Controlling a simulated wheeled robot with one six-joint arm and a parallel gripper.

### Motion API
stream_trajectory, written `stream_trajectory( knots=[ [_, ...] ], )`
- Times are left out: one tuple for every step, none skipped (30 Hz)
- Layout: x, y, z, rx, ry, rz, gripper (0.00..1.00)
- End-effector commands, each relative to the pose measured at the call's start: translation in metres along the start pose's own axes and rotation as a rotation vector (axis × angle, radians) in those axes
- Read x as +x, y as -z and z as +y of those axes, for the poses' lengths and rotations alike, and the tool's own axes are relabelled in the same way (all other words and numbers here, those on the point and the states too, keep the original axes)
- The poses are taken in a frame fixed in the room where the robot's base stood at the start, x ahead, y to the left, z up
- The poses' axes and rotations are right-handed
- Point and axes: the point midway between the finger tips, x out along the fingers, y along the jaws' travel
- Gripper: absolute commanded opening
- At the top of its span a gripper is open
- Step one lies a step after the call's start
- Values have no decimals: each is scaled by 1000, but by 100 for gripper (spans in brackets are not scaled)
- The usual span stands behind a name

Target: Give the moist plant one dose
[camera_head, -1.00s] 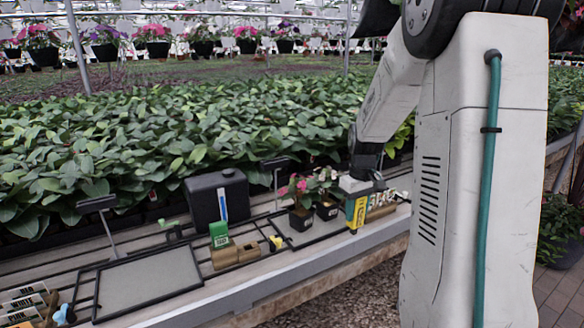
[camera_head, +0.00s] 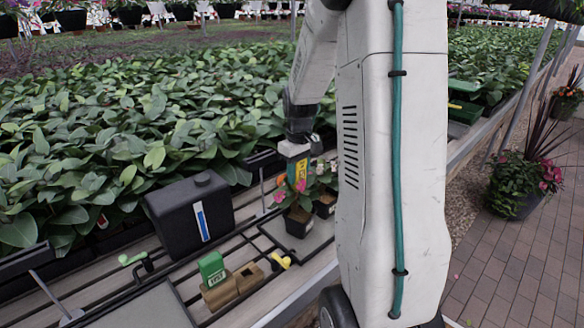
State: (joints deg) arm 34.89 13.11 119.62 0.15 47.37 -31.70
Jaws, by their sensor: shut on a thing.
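My gripper (camera_head: 296,152) is shut on a yellow-and-teal tool (camera_head: 297,172), holding it upright just behind the potted plants. A plant with pink flowers in a black pot (camera_head: 299,224) stands on a black-framed tray (camera_head: 268,236). A second plant in a black pot (camera_head: 325,207), with pale flowers, stands behind it to the right, partly hidden by my arm. I cannot tell which plant is moist. The tool's lower end is hidden behind the pink flowers.
A black tank (camera_head: 165,218) with a blue level strip stands left of the plants. A green labelled block (camera_head: 212,268) sits in a brown holder (camera_head: 222,293), beside a yellow piece (camera_head: 281,261). An empty grey tray (camera_head: 140,308) lies front left. Dense foliage fills the back.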

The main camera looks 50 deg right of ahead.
Motion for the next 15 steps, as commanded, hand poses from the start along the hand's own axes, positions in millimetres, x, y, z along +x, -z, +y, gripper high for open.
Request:
stream_trajectory(
  knots=[
    [4, 0, 0, 0, 1, -1, 23],
    [7, 0, 0, 0, 1, -1, 23],
    [12, 0, 0, 1, 1, -2, 23],
    [15, -1, 0, 1, 2, -3, 23],
    [18, -1, 0, 1, 2, -3, 23],
    [23, 0, 0, 0, 1, -1, 23],
    [26, 0, 0, 0, 1, -1, 23],
    [29, 0, 0, 0, 1, -2, 23],
    [33, 0, 0, 0, 1, -2, 23],
    [36, 0, 0, 0, 1, -1, 23],
    [39, 0, 0, 0, 1, -1, 23],
    [42, 0, 0, 0, 1, -2, 23],
    [44, 0, 0, -1, 1, -1, 23],
    [46, 0, -1, -2, 0, -1, 23],
    [48, 0, -1, -2, 0, 0, 23]
  ],
)
